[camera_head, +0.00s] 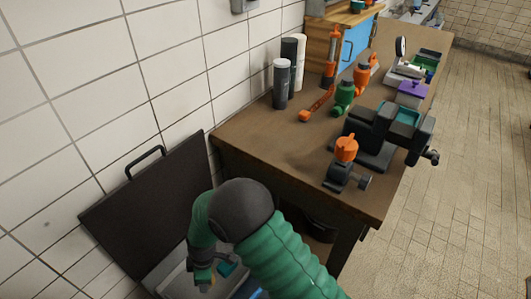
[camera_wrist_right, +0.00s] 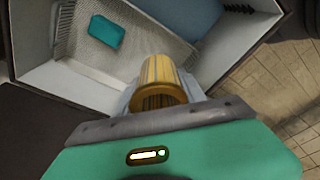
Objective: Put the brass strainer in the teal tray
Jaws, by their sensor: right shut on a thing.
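The brass strainer (camera_wrist_right: 160,80) is a ribbed golden cylinder with an open end, held in my right gripper (camera_wrist_right: 165,98). In the head view my green right arm reaches down to the open case, and the right gripper (camera_head: 203,274) is small and partly hidden at its end. In the wrist view the strainer is above the light-walled case (camera_wrist_right: 80,88). A small teal piece (camera_wrist_right: 106,32) lies on the case's pale mesh floor; it also shows in the head view (camera_head: 227,268). I cannot tell if this piece is the teal tray. My left gripper is out of view.
The case's dark lid (camera_head: 140,210) stands open against the tiled wall. A blue section (camera_wrist_right: 190,14) shows inside the case. The wooden bench (camera_head: 265,145) beside it holds a dark vise-like machine (camera_head: 372,140), an orange-topped valve (camera_head: 346,150) and several cylinders. Tiled floor (camera_head: 450,200) is clear at right.

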